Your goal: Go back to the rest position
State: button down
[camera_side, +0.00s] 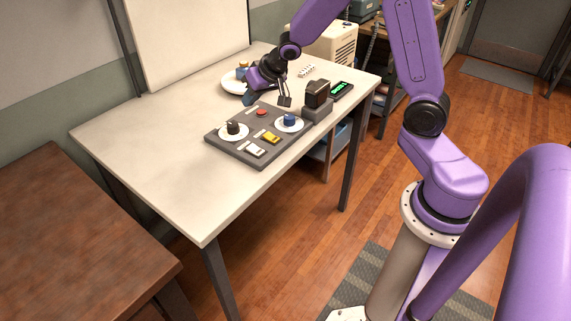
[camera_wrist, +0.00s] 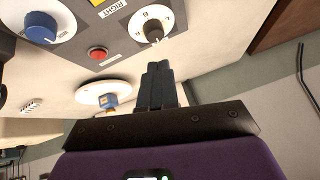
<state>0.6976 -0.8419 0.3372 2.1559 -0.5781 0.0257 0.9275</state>
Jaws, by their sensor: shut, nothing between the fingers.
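In the wrist view the closed fingers of my gripper (camera_wrist: 160,70) show dark in front of the panel. The panel carries a black knob (camera_side: 233,127) and a blue knob (camera_side: 290,119), each on a white dial, a red button (camera_side: 261,113), and a yellow switch (camera_side: 271,137) and a white switch (camera_side: 255,150). I cannot tell whether the fingers touch anything.
A white plate (camera_side: 229,85) with a small blue and brown object (camera_side: 242,69) stands behind my gripper. The table's (camera_side: 150,145) left part is clear.

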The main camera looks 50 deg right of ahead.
jog(key=s+a+r+n+g, duration=0.25)
jog(key=s+a, duration=0.25)
jog(key=s, duration=0.3)
jog(key=s+a+r+n+g, duration=0.1)
jog(key=s+a+n, duration=0.3)
jog(key=s, duration=0.4)
jog(key=s+r+n+g, duration=0.1)
jog(key=s+n+g, duration=0.2)
jog(key=s+n, duration=0.5)
jog(key=s+d, duration=0.1)
jog(key=s, duration=1)
jog(key=shift+s, duration=0.35)
jog(key=shift+n+g, duration=0.25)
